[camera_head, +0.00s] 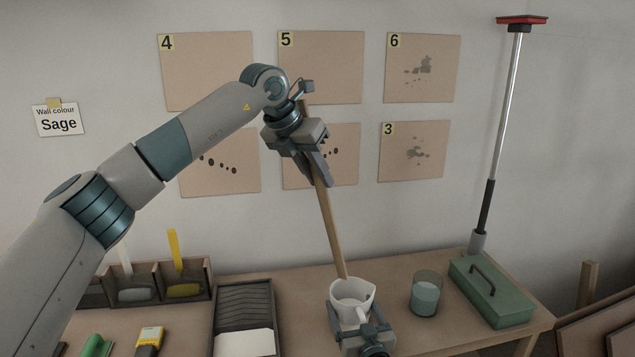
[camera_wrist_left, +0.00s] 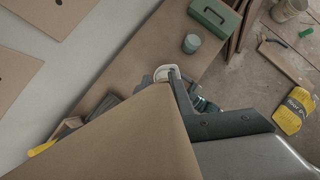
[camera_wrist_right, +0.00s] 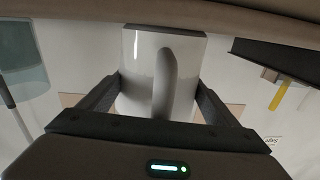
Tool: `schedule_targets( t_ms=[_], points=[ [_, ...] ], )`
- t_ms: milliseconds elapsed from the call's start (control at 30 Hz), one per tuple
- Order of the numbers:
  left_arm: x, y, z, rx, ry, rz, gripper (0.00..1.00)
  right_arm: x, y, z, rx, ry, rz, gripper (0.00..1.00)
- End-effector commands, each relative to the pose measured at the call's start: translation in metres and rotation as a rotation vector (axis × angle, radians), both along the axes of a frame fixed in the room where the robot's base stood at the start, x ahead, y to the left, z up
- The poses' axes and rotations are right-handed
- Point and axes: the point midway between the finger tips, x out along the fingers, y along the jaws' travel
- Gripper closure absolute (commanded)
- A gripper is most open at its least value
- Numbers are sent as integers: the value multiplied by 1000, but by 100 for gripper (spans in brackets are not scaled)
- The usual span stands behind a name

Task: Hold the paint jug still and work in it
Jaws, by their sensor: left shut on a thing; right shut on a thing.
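The white paint jug (camera_head: 365,296) stands near the front middle of the table, with its handle toward me. My right gripper (camera_head: 360,327) is shut on the jug's body; in the right wrist view its fingers flank the jug (camera_wrist_right: 138,75) on both sides of the handle (camera_wrist_right: 164,80). My left gripper (camera_head: 320,180) is high above, shut on a long wooden stick (camera_head: 330,232). The stick slants down and its lower end goes inside the jug's mouth. That tip and the jug's contents are hidden. The jug's rim shows in the left wrist view (camera_wrist_left: 161,72).
A glass of grey-blue liquid (camera_head: 425,297) stands right of the jug, and a green toolbox (camera_head: 491,293) is farther right. A paint tray (camera_head: 243,300) lies left, near a divided wooden box (camera_head: 195,277). Numbered boards (camera_head: 320,68) hang on the wall behind my left arm.

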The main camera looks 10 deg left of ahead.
Motion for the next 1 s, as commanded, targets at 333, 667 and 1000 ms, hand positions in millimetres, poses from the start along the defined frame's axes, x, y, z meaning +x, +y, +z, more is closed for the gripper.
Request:
schedule_targets(
  t_ms=[333,667,1000],
  points=[
    [0,0,19,1,0,1,100,0,1,0,2,2,1,64],
    [0,0,20,1,0,1,100,0,1,0,2,2,1,0],
    [0,1,19,1,0,1,100,-3,-1,0,1,0,0,0]
  ],
)
